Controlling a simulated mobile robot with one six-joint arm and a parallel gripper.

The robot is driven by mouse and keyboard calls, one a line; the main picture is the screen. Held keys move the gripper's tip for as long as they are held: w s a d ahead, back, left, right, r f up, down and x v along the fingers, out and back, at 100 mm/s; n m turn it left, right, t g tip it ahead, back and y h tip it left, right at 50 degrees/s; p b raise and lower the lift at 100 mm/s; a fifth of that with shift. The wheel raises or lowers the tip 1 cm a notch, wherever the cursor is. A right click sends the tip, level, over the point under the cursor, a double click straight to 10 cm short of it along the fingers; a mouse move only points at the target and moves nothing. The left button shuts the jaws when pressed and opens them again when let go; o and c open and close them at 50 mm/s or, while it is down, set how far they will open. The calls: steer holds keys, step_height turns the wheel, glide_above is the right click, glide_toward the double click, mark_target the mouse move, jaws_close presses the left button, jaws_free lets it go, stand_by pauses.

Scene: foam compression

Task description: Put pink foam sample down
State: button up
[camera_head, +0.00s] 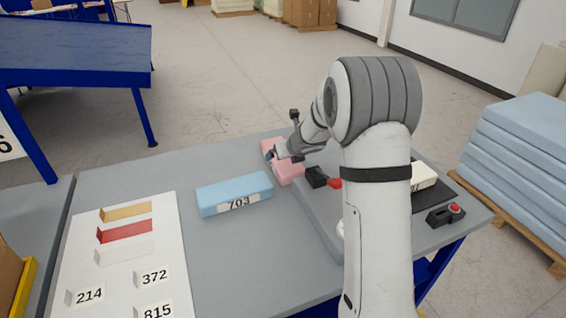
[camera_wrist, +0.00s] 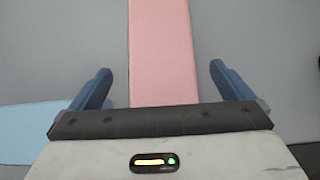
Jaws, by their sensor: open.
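The pink foam sample (camera_head: 289,173) lies on the grey table beyond the blue foam block, partly hidden by my gripper and arm in the head view. In the wrist view the pink foam (camera_wrist: 161,55) runs lengthwise between my two blue fingers. My gripper (camera_head: 276,155) is at the sample. In the wrist view my gripper (camera_wrist: 161,88) is open, with a clear gap between each finger and the foam's sides.
A blue foam block (camera_head: 234,193) labelled 703 lies left of the pink one. A white board (camera_head: 122,262) with coloured strips and number cards lies at the left.

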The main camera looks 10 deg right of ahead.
steer(key=b+x, duration=0.1)
steer(key=x, duration=0.5)
steer(key=shift+s+f, duration=0.1)
steer(key=shift+f, duration=0.2)
steer(key=shift+c, duration=0.2)
steer(key=c, duration=1)
